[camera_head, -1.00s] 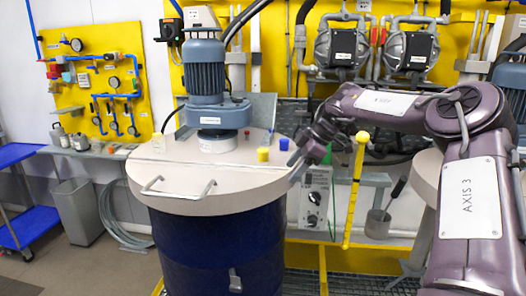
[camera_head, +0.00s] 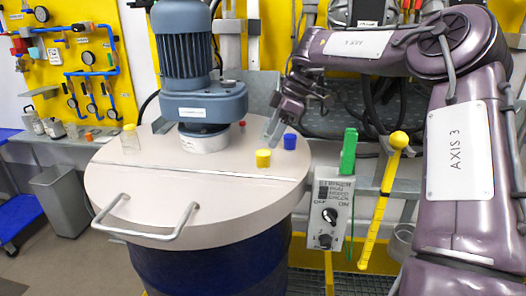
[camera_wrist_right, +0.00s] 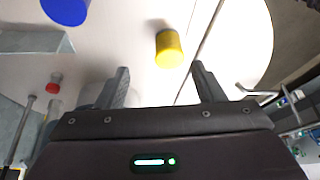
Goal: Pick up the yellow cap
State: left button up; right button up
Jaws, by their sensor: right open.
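The yellow cap (camera_head: 263,158) stands on the pale round drum lid (camera_head: 130,190), right of the agitator motor. In the right wrist view the yellow cap (camera_wrist_right: 168,48) lies ahead of the fingertips, between their lines, not touched. My right gripper (camera_head: 272,128) is open and empty above the lid's right part, close behind and above the cap in the head view. Its two fingers also show in the right wrist view (camera_wrist_right: 160,84). My left gripper is in neither view.
A blue cap (camera_head: 290,142) stands right of the yellow one. The blue-grey motor (camera_head: 190,60) rises at the lid's back. A clear bottle (camera_head: 130,140) stands at the left, and metal handles (camera_head: 150,235) cross the lid's front. The lid's front middle is clear.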

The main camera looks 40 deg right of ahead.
aim_at(263, 151)
jog(key=shift+s+a+f+p, duration=0.15)
jog(key=shift+a+f+p, duration=0.45)
jog(key=shift+a+f, duration=0.55)
jog(key=p+x, duration=0.1)
jog(key=x, duration=0.1)
jog(key=shift+w+f, duration=0.25)
jog(key=shift+f, duration=0.1)
jog(key=shift+w+a+f, duration=0.1)
jog(key=shift+a+f, duration=0.1)
jog(key=shift+f, duration=0.25)
jog(key=shift+d, duration=0.1)
jog(key=c, duration=0.9)
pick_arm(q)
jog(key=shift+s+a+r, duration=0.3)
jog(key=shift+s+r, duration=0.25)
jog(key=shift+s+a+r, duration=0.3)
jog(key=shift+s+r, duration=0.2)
pick_arm(e)
jog(key=shift+c, duration=0.8)
jog(key=shift+w, duration=0.1)
